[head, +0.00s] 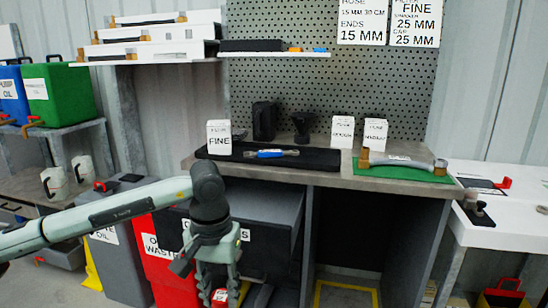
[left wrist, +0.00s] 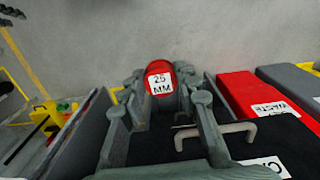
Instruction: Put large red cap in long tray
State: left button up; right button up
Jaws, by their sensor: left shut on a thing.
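My left gripper (head: 218,288) hangs in front of the bench, low in the head view, fingers pointing down. It is shut on the large red cap (left wrist: 160,68), which has a white "25 MM" label and sits between the fingertips in the left wrist view. In the head view the cap (head: 220,296) shows only as a small red and white patch between the fingers. A long black tray (head: 322,159) lies on the bench top, above and beyond the gripper, with a blue-handled tool (head: 270,153) in it. My right gripper is not in view.
A white "FINE" box (head: 219,138) stands at the tray's left end. A green mat (head: 392,170) with a metal hose lies to the right. An open grey drawer (head: 270,205) juts out below the bench. A red waste bin (head: 170,260) stands to the left.

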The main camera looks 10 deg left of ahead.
aim_at(324, 161)
jog(key=i+l+z, duration=0.15)
jog(key=z, duration=0.3)
jog(key=i+l+z, duration=0.1)
jog(key=z, duration=0.4)
jog(key=i+z, duration=0.25)
jog(key=z, duration=0.2)
jog(key=i+u, duration=0.15)
jog(key=u, duration=0.35)
jog(key=i+l+u, duration=0.15)
jog(key=u, duration=0.3)
